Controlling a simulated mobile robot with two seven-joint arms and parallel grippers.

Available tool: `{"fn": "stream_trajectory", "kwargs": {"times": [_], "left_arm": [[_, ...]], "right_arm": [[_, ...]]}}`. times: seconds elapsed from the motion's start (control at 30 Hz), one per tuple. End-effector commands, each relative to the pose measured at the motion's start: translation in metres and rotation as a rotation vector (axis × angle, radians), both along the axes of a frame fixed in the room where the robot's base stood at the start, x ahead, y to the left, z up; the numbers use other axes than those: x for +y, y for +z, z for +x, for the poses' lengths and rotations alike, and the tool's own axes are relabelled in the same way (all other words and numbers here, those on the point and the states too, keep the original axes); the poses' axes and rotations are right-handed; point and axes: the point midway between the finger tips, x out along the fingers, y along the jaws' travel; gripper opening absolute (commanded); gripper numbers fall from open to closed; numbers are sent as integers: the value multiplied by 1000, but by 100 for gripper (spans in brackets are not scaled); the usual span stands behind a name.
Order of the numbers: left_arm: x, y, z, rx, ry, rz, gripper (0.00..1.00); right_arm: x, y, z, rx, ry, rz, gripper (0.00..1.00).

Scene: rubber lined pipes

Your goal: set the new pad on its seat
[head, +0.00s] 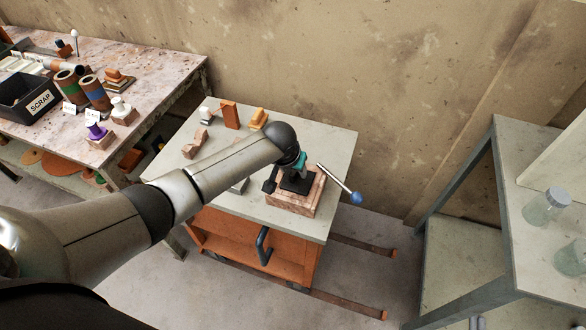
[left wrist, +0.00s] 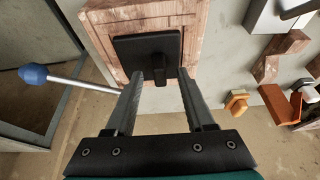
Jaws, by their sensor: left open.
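A black square pad (left wrist: 147,48) with an upright tab (left wrist: 158,68) lies on a reddish wooden block with a raised frame (left wrist: 100,44). In the head view the pad (head: 297,186) shows dark on top of the block (head: 292,207), at the cart's right side. My left gripper (left wrist: 159,76) is open, pointing down at the pad, with its fingertips on either side of the tab. I see a gap on both sides of the tab. In the head view my left gripper (head: 298,172) partly covers the pad. Whether the pad sits fully down is unclear. My right gripper is not in view.
A lever with a blue knob (head: 355,197) sticks out beside the block. Wooden and orange pieces (head: 230,114) stand at the back of the cart top (head: 325,144). A scrap bin (head: 28,97) is on the left bench. A shelf with jars (head: 546,206) stands right.

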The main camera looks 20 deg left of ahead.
Motion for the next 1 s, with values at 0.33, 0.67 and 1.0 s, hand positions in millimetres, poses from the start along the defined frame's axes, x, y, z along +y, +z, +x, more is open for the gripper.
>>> {"fn": "stream_trajectory", "kwargs": {"times": [0.33, 0.67, 1.0], "left_arm": [[1, 5, -2, 1, 0, 1, 54], [1, 50, -20, -1, -1, 0, 54], [2, 104, -42, -1, 0, 0, 54]], "right_arm": [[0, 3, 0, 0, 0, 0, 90], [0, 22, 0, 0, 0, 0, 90], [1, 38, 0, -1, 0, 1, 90]]}}
